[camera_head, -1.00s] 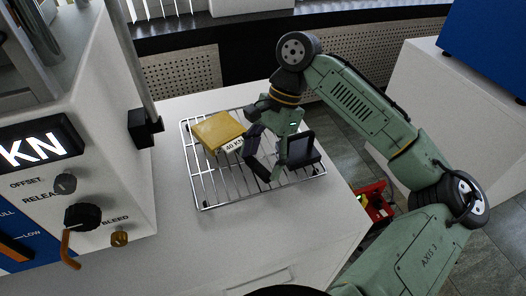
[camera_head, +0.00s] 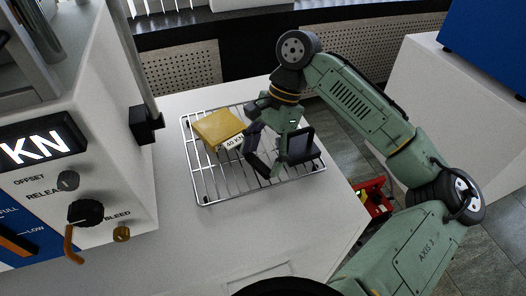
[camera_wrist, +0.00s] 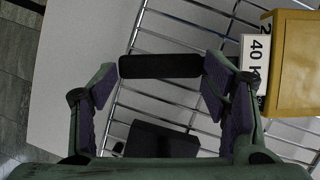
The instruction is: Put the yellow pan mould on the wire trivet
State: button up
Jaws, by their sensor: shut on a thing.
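The yellow pan mould (camera_head: 217,126), a yellow block with a white "40 KN" label, rests on the far left part of the wire trivet (camera_head: 203,203). It also shows at the right of the wrist view (camera_wrist: 297,62), apart from my fingers. My gripper (camera_head: 277,168) is low over the right half of the trivet, to the right of the yellow mould. In the wrist view its fingers (camera_wrist: 160,75) are shut on the upright part of a black object (camera_wrist: 160,65). A dark base (camera_wrist: 160,141) shows below it, over the trivet wires. My fingers partly hide the black object in the head view (camera_head: 301,147).
A white press with a lit KN display (camera_head: 35,147) and knobs stands at the left. The white tabletop (camera_head: 230,235) is clear in front of the trivet. A red object (camera_head: 374,197) is beyond the table's right edge. A window ledge and perforated panel (camera_head: 180,72) lie behind.

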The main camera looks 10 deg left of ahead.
jog(key=shift+f, duration=0.5)
dwell(0.8)
jog(key=o, duration=1.4)
jog(key=shift+c, duration=0.2)
jog(key=v, duration=1.2)
jog(key=shift+s+d, duration=0.1)
jog(key=shift+s, duration=0.05)
